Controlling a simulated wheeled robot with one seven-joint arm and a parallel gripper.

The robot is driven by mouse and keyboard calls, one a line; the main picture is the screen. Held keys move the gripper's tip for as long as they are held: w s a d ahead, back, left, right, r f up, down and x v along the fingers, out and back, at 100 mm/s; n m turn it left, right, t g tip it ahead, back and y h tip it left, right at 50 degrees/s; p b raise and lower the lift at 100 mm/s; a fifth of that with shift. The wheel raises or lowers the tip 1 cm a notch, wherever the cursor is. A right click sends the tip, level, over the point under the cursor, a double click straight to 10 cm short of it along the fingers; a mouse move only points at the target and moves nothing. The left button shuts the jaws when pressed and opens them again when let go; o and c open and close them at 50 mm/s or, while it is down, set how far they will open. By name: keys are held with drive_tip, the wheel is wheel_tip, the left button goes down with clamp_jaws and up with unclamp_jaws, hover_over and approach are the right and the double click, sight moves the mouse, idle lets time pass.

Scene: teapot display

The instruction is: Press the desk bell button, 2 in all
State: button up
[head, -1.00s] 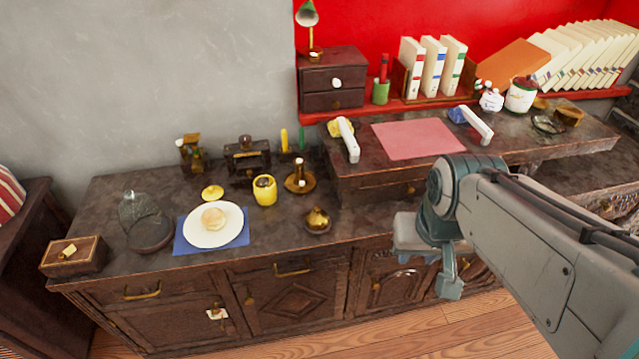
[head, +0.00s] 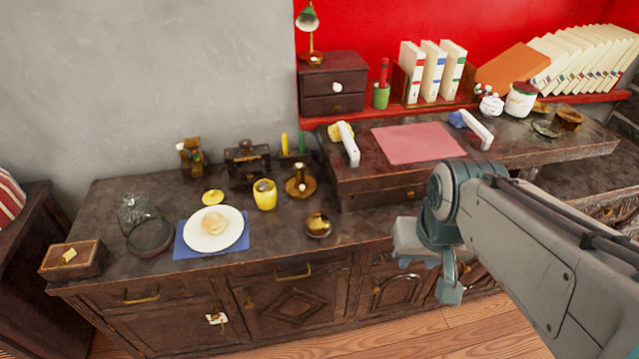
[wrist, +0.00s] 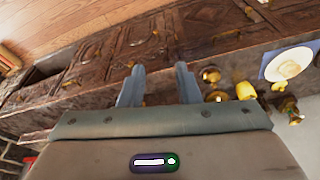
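A small round brass piece (head: 318,226) stands near the front edge of the dark cabinet top, and it may be the desk bell. I cannot make out a button on it. A brass piece with a wide round base and a white tip (head: 300,184) stands just behind it, so which one is the bell is unclear. In the wrist view brass pieces show right of my fingers (wrist: 210,75). My gripper (wrist: 158,86) is open and empty, its two fingers apart. In the head view it hangs in front of the cabinet, right of and below the brass pieces, touching nothing.
A yellow jar (head: 265,195) and a white plate (head: 233,236) on a blue mat stand left of the brass pieces. A raised shelf (head: 365,184) with white-handled items and a pink mat (head: 417,141) rises to the right. A wooden box (head: 73,259) sits far left.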

clamp_jaws()
